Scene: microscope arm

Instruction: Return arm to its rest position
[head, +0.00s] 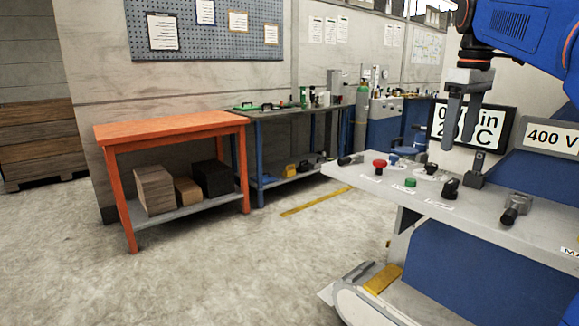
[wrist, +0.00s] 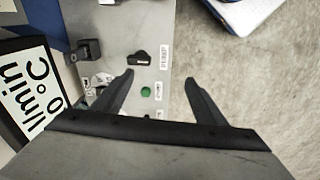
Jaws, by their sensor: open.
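My gripper (head: 460,122) hangs from my blue arm at the upper right of the head view, fingers pointing down. It is above the grey control panel (head: 443,208), apart from it. In the wrist view my gripper (wrist: 156,82) shows two dark fingers spread apart with nothing between them. The panel (wrist: 152,25) lies beyond the fingertips, with a green button (wrist: 146,91) and a black knob (wrist: 138,57) on it. No microscope is visible.
The panel carries a red button (head: 380,164), several black knobs and an upright dark block (head: 476,170). A display (head: 497,134) and a 400 V sign (head: 550,139) stand behind. An orange table (head: 170,127) is at left. Open floor lies between.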

